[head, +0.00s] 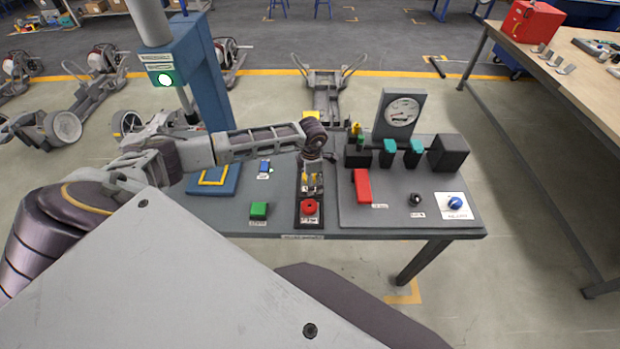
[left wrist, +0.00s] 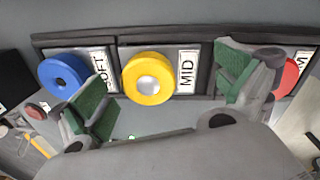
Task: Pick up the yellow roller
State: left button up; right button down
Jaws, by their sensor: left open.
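The yellow roller (left wrist: 131,78) is a ring with a pale centre, in the middle bay of a dark rack (left wrist: 113,43), beside a MID label. In the left wrist view, my left gripper (left wrist: 166,84) is open, its green-padded fingers spread to either side of the yellow roller, with nothing between them clearly held. In the head view, my left gripper (head: 312,184) points down over the rack and mostly hides the yellow roller. My right gripper is not in view.
A blue roller (left wrist: 46,76) and a red roller (left wrist: 291,74) sit in the neighbouring bays. On the bench are a green button (head: 259,210), a red block (head: 362,186), a gauge (head: 402,113) and a blue knob (head: 455,203). A blue post (head: 205,80) stands left.

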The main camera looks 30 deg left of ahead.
pick_arm(q)
jog(key=shift+f, duration=0.35)
